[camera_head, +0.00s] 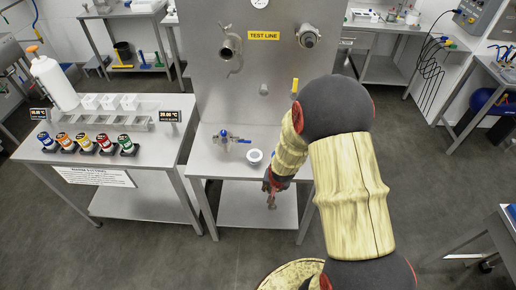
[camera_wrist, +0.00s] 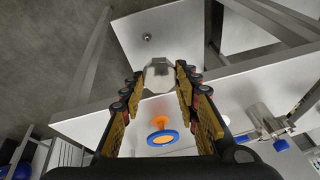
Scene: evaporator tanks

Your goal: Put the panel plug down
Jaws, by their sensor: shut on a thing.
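My gripper (camera_head: 271,188) hangs down by the front edge of the middle steel table (camera_head: 215,158), with the lower shelf behind and below it. In the wrist view, my gripper (camera_wrist: 159,78) is shut on a small silvery piece, which I take as the panel plug (camera_wrist: 160,74). It is held between the fingertips, apart from any surface as far as I can see. In the head view, the plug (camera_head: 271,202) shows small and dull below the fingers, and its details are unclear.
A small white round cup (camera_head: 254,157) and a blue-handled valve fitting (camera_head: 226,137) are on the table. The wrist view shows an orange piece with a blue ring (camera_wrist: 162,136). Coloured bottles (camera_head: 85,144) stand on the left table. The tabletop's left front is clear.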

